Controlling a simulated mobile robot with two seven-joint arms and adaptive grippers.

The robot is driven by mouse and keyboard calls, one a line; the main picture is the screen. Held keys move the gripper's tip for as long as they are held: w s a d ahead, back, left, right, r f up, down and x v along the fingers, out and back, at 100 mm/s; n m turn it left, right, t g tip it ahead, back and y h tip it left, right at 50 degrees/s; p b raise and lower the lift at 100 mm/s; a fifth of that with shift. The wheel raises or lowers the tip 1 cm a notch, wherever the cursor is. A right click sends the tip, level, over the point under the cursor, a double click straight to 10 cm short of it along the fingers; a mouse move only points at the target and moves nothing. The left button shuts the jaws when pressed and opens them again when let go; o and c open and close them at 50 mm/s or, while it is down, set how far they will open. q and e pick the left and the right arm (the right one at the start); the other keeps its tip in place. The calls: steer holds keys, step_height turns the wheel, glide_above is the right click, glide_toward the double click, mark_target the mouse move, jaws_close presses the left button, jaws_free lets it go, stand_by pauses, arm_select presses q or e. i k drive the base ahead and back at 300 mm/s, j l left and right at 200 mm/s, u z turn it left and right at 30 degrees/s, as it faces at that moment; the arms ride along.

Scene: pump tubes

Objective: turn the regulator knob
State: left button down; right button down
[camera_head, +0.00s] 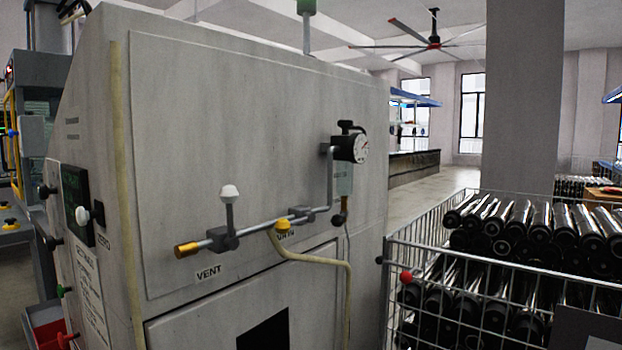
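A grey machine cabinet (240,120) fills the left and middle of the head view. A round pressure gauge (361,149) with a white dial sits on a black body at its right side, with a black knob (346,126) on top. Below it a clear cylinder (344,181) ends in a small dark knob (339,219). I cannot tell for sure which knob is the regulator knob. A metal pipe (262,228) runs from the gauge down to a brass end (186,249) above a VENT label, with a white-topped valve handle (229,194). Neither gripper is in view.
A wire crate (410,240) full of dark tubes (508,222) stands close at the right. A beige hose (345,290) hangs from the pipe. More knobs (82,215) and a panel are on the cabinet's left face. Open floor (420,192) lies behind the crate.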

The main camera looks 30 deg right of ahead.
mark_target(345, 124)
steer(key=l+z, duration=0.35)
steer(key=i+l+z, duration=0.1)
steer(key=l+z, duration=0.3)
steer(key=l, duration=0.2)
